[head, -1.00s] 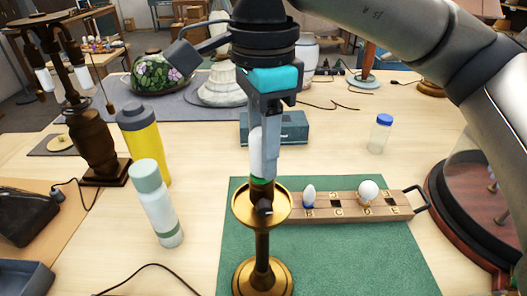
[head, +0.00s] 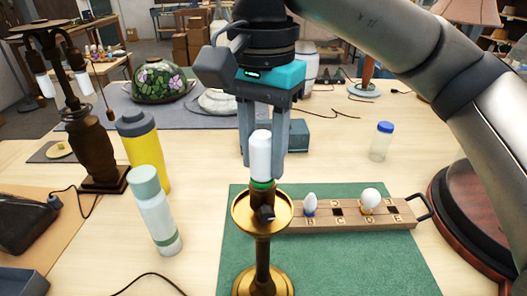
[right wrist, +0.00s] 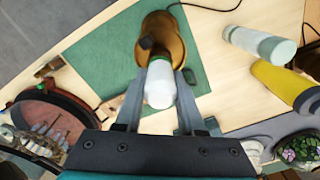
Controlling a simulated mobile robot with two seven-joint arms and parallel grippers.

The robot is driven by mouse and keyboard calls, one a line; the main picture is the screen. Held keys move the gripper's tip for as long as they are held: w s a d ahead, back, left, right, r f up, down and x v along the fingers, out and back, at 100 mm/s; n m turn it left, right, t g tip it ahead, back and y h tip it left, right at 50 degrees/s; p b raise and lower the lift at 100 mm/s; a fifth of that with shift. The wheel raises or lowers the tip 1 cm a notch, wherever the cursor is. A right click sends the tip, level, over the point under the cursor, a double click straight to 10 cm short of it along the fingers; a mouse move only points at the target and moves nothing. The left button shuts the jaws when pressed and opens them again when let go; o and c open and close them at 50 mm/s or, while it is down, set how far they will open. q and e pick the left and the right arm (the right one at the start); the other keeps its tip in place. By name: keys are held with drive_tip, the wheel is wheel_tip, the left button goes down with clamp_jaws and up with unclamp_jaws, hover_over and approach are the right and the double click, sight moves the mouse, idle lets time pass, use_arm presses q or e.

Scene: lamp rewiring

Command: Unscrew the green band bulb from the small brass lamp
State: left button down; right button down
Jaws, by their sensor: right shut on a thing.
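The small brass lamp (head: 263,240) stands upright on a green mat, with a round dish below its socket. The green band bulb (head: 261,152) is white and upright at the lamp's top, its green band right at the socket. My right gripper (head: 262,174) points down from above, with one finger on each side of the bulb, shut on it. In the right wrist view the bulb (right wrist: 160,84) lies between the two fingers (right wrist: 160,92), with the brass lamp (right wrist: 163,38) beyond. The bulb's base is hidden in the socket area. My left gripper is not in view.
A wooden bulb rack (head: 350,214) with two white bulbs lies right of the lamp on the green mat (head: 330,262). A pale bottle (head: 154,212) and a yellow bottle (head: 146,155) stand left. A blue-capped jar (head: 381,142) stands behind the rack.

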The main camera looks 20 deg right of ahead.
drive_tip(key=n, duration=0.5)
drive_tip(key=shift+n, duration=0.3)
drive_tip(key=shift+n, duration=0.3)
drive_tip(key=n, duration=0.7)
drive_tip(key=shift+a+r+p, duration=0.1)
drive_tip(key=shift+a+p, duration=0.05)
drive_tip(key=shift+p, duration=0.2)
drive_tip(key=shift+c, duration=2.2)
unclamp_jaws()
